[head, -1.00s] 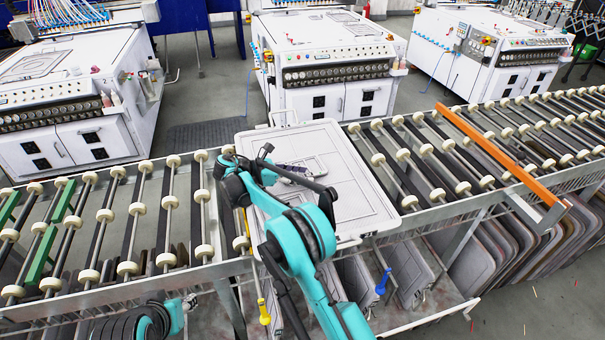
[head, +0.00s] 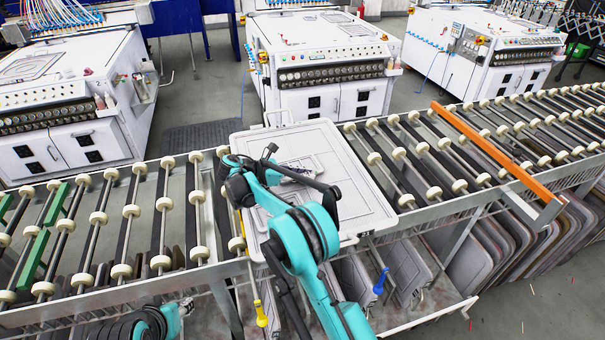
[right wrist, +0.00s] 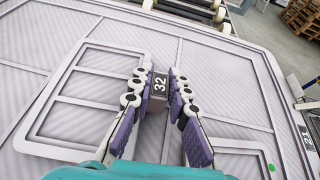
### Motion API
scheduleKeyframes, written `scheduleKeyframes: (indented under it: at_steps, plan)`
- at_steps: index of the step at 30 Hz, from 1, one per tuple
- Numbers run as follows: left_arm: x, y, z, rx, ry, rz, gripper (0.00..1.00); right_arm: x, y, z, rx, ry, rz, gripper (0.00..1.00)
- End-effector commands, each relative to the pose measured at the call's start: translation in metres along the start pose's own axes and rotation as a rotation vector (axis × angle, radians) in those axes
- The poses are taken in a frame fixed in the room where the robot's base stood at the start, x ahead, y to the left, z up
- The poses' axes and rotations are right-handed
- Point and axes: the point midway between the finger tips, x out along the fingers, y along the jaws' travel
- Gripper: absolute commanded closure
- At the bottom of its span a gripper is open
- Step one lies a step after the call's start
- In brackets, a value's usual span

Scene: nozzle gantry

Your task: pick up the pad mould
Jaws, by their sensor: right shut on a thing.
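The plate lies on a roller conveyor (head: 130,211) running left to right. An orange bar (head: 498,152) crosses the rollers at the right. More plates (head: 482,242) stand below. White machines (head: 320,65) stand behind. Yellow (head: 260,312) and blue (head: 380,280) tools hang in front.

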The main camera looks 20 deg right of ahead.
Motion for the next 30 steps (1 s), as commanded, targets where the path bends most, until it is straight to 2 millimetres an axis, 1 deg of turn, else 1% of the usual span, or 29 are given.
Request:
scheduleKeyframes:
  at_steps: [5, 9, 11, 18, 21, 25, 30]
  plan:
    - [-0.008, 0.000, -0.006, 0.000, 0.000, 0.000, 0.60, -0.008, 0.000, 0.019, 0.001, -0.001, 0.000, 1.00]
    - [-0.018, 0.000, -0.013, 0.000, 0.000, 0.000, 0.60, -0.016, 0.000, 0.043, 0.001, -0.001, -0.001, 1.00]
    - [-0.021, 0.000, -0.015, 0.000, 0.000, 0.000, 0.60, -0.004, -0.001, 0.055, 0.002, -0.001, -0.004, 1.00]
    - [-0.035, 0.000, -0.025, 0.000, 0.000, 0.000, 0.60, 0.035, -0.004, 0.106, 0.002, -0.001, -0.004, 1.00]
    - [-0.039, 0.000, -0.028, 0.000, 0.000, 0.000, 0.60, 0.048, -0.004, 0.123, 0.001, -0.001, -0.002, 1.00]
    - [-0.043, 0.000, -0.030, 0.000, 0.000, 0.000, 0.60, 0.059, -0.004, 0.137, 0.001, -0.001, -0.001, 1.00]
    - [-0.044, 0.000, -0.031, 0.000, 0.000, 0.000, 0.60, 0.066, -0.004, 0.144, 0.000, -0.001, 0.002, 1.00]
